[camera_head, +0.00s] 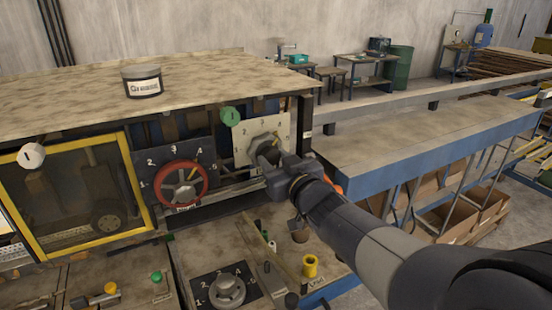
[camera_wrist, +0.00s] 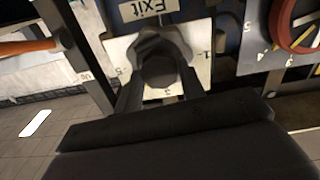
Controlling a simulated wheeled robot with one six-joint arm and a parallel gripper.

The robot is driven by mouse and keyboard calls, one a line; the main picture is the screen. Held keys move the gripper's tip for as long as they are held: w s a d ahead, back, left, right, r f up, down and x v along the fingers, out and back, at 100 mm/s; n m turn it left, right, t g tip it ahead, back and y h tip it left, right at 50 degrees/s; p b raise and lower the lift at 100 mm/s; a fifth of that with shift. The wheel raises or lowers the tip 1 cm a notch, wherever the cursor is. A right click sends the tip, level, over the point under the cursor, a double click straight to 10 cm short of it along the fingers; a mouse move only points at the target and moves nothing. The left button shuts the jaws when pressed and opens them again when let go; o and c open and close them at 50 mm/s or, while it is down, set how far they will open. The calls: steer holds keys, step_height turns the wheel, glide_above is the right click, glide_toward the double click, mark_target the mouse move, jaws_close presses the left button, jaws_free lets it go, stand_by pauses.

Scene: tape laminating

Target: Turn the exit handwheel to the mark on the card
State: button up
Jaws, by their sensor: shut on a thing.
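The exit handwheel (camera_head: 263,141) is a grey wheel on a pale numbered plate (camera_head: 244,128) at the machine's right end. A small yellow pointer shows at its upper right, near the 4 as far as I can tell. In the wrist view the dark grey wheel (camera_wrist: 160,62) sits under an upside-down "Exit" sign (camera_wrist: 150,7). My gripper (camera_head: 270,157) reaches it from the front right. Its fingers lie on either side of the wheel and are shut on it. My gripper hides the wheel's lower part. I cannot make out a card with a mark.
A red handwheel (camera_head: 181,184) on a dark numbered plate is to the left. A dark labelled tin (camera_head: 142,81) stands on the machine top. A blue-edged table (camera_head: 420,130) is right.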

stand_by(0.3)
steer(key=o, duration=1)
steer(key=v, duration=1)
steer(key=shift+s+d, duration=0.15)
steer(key=shift+s, duration=0.25)
steer(key=shift+w, duration=0.1)
